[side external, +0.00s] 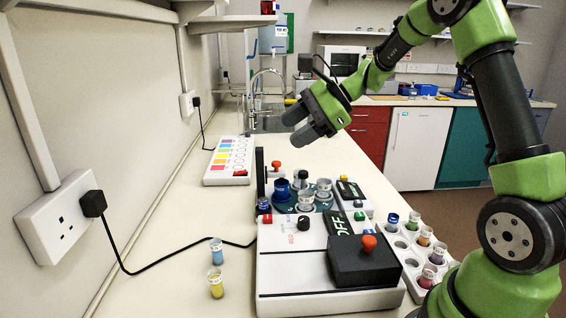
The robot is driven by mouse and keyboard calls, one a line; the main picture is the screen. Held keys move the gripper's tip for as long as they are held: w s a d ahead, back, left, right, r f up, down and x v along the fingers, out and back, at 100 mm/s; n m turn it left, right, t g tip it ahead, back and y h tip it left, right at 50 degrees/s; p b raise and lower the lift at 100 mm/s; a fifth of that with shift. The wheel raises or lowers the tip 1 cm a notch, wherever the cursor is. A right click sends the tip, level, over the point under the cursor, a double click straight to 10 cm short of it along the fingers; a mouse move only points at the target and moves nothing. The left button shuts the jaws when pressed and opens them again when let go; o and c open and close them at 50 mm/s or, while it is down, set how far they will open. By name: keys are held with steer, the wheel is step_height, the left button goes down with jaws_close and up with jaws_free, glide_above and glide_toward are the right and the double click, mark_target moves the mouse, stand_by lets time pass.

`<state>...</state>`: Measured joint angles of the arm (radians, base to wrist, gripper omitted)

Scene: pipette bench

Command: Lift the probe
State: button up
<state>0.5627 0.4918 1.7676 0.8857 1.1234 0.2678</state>
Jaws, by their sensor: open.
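My gripper (297,126) is open and empty, tilted down to the left in the air above the back of a white bench instrument (290,262). The instrument carries a round turntable with a blue cup and pale cups (323,189). A black upright post (260,172) stands at its back left, with a red knob (276,167) beside it. A dark cylinder (303,180) stands among the cups. I cannot tell for certain which of these parts is the probe. A black block (364,262) with an orange-red knob (369,242) sits at the front right. My gripper touches none of these.
A white rack (410,262) of capped vials stands right of the instrument. A blue vial (216,252) and a yellow vial (216,285) stand on the left. A colour-marked white panel (229,160) lies behind. A black cable (150,265) runs from the wall socket. A sink is at the back.

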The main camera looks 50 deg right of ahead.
mark_target(279, 163)
steer(key=w+d+f+m+t+h, duration=0.2)
steer(key=w+d+f+m+t, duration=0.2)
steer(key=d+f+m, duration=0.8)
steer(key=w+a, duration=0.1)
steer(key=w, duration=0.1)
steer(key=w+f+n, duration=0.1)
steer(key=w, duration=0.2)
steer(key=w+a+f+n, duration=0.1)
steer(key=w, duration=0.2)
steer(key=shift+a+f, duration=0.2)
steer(key=shift+a, duration=0.1)
